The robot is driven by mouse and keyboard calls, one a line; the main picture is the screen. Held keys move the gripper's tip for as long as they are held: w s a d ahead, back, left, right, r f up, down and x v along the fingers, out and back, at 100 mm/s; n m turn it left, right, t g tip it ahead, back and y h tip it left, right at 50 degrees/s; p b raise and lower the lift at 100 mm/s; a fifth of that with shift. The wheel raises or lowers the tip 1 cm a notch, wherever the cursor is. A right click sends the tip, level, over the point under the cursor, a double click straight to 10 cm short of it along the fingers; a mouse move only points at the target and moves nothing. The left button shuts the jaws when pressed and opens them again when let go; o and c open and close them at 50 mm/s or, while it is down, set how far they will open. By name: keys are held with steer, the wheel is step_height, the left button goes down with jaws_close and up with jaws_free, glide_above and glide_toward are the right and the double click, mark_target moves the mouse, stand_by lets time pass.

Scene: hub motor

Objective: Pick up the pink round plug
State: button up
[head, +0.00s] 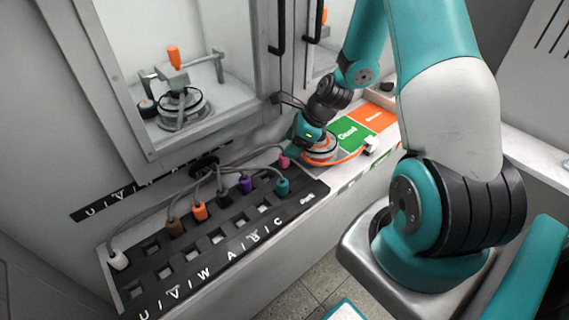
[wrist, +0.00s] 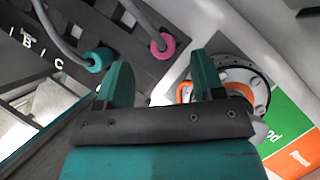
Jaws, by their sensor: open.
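The pink round plug (head: 284,162) is at the far end of the black socket panel, on the end of a grey cable. In the wrist view the pink plug (wrist: 163,46) shows as a ring-shaped end, beyond the fingertips and roughly between them sideways. My gripper (wrist: 162,76) is open, with nothing between its two teal fingers. In the head view my gripper (head: 294,138) is just above and beside the plug. Whether the plug sits in a socket is unclear.
A teal plug (head: 282,186) and purple plug (head: 246,184) stand close by on the black panel (head: 250,245), with orange, brown and white plugs farther left. A round motor with an orange ring (head: 320,150) is right of the plug, beside the green area (head: 347,135).

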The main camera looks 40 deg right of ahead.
mark_target(284, 163)
steer(key=shift+d+x, duration=0.15)
steer(key=shift+x, duration=1.4)
steer(key=shift+d+x, duration=0.2)
steer(key=shift+x, duration=1.35)
steer(key=shift+s+f, duration=0.15)
steer(key=c, duration=1)
